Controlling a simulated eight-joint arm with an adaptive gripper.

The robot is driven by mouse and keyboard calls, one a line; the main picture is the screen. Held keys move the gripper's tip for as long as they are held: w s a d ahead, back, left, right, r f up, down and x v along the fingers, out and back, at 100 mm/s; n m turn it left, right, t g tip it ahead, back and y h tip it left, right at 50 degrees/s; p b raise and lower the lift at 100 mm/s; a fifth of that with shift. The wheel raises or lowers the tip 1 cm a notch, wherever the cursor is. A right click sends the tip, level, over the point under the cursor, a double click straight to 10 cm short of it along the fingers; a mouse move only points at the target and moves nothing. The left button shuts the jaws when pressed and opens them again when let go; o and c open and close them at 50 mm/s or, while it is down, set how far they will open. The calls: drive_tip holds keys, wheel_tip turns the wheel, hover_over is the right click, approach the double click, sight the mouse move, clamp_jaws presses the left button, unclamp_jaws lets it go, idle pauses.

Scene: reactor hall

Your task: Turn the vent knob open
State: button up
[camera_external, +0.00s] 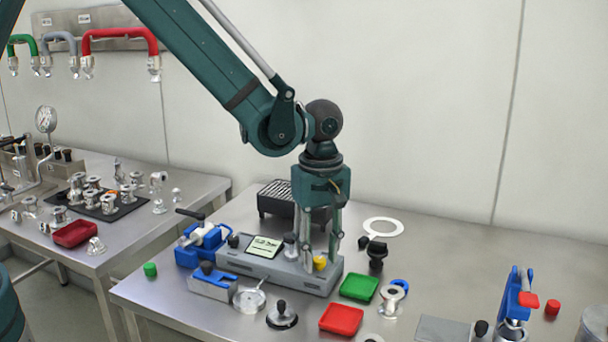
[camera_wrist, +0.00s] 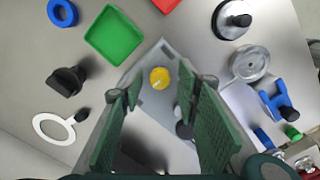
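A small yellow knob (camera_external: 320,263) sits at the right end of a long grey box (camera_external: 289,275) with a lit display (camera_external: 264,246). I take it for the vent knob, though I can read no label on it. My gripper (camera_external: 319,254) points down over that end of the box. In the wrist view the yellow knob (camera_wrist: 160,77) shows ahead of the gap between my two green fingers (camera_wrist: 163,95). The fingers are apart with nothing between them. I cannot tell how far above the knob the fingertips are. A grey-and-dark cylinder (camera_wrist: 184,129) stands on the box near the right finger.
A green tray (camera_external: 360,288) and a red tray (camera_external: 341,319) lie right of the box. A black knob piece (camera_external: 377,254) and a white ring (camera_external: 383,227) are behind them. A blue clamp (camera_external: 203,245) stands left, and a black grille box (camera_external: 282,199) behind.

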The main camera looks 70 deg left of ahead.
drive_tip(key=c, duration=0.9)
